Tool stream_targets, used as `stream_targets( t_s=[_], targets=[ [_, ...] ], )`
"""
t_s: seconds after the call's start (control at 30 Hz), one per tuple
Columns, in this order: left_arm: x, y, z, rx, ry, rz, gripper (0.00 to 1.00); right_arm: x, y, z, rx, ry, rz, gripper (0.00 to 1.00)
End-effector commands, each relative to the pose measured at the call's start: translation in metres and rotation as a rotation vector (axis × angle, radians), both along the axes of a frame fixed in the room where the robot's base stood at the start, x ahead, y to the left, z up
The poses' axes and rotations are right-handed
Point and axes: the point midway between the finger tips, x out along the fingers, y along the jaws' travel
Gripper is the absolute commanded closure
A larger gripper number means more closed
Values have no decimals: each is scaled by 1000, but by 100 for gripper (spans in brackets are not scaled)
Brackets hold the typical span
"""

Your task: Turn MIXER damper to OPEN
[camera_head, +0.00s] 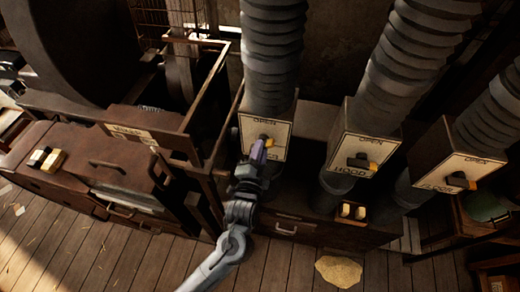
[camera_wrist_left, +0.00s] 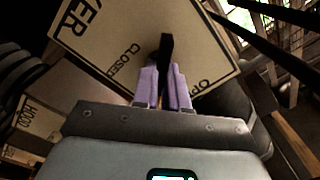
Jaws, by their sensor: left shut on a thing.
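The MIXER damper box (camera_head: 249,126) is the leftmost of three labelled boxes under grey ducts in the head view. Its plate also fills the top of the left wrist view (camera_wrist_left: 110,28), with CLOSED, part of OPEN and the end of the name legible. My left gripper (camera_head: 258,152) reaches it from below. Its purple fingers are shut on the black damper handle (camera_wrist_left: 166,46), one on each side. The handle's yellow tip (camera_head: 268,142) shows below the word OPEN in the head view. The fingers hide the rest of the handle there.
A brown cabinet (camera_head: 85,165) and wooden rails stand left. Open plank floor lies in front.

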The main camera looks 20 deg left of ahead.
Motion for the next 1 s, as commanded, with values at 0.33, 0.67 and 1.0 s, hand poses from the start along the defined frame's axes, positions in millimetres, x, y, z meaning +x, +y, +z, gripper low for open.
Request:
stream_targets(
  t_s=[0.33,0.67,1.0],
  targets=[
    [0,0,0,-181,-27,1,100,0,2,10,8,1,-6,49],
    [0,0,0,-483,-76,2,100,0,2,19,9,1,-5,49],
    [0,-1,-1,-757,-120,2,100,0,0,22,1,1,-2,49]
  ],
)
